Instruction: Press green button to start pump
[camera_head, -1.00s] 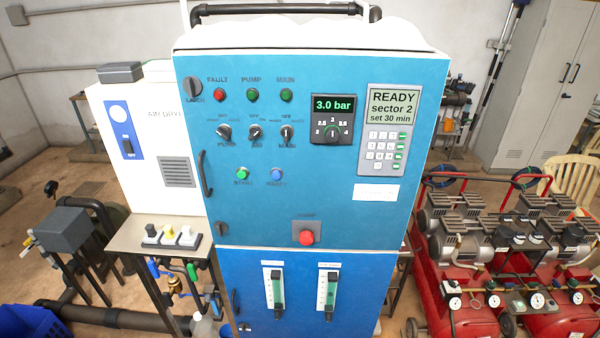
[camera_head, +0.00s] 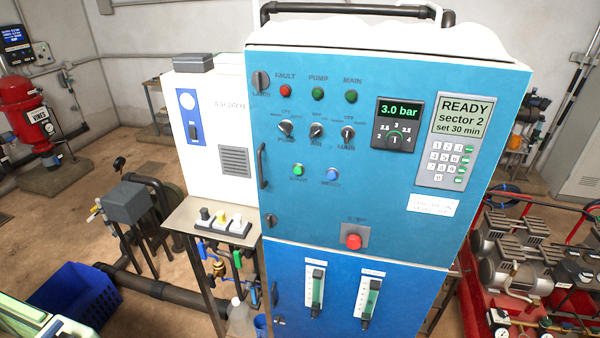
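The green start button (camera_head: 298,170) is on the front of the blue control cabinet (camera_head: 400,235), left of a blue reset button (camera_head: 332,175). A red stop button (camera_head: 353,241) sits lower on the same panel. The cabinet's pressure display (camera_head: 399,110) reads 3.0 bar, and the keypad screen (camera_head: 459,116) reads READY, sector 2, set 30 min. The pump lamp (camera_head: 317,94) is dark green. Neither of my grippers is in view.
A white air dryer (camera_head: 215,135) stands left of the cabinet, above a small shelf (camera_head: 187,216) with several little knobs. A blue crate (camera_head: 75,295) is on the floor at lower left. A red tank (camera_head: 28,115) stands far left.

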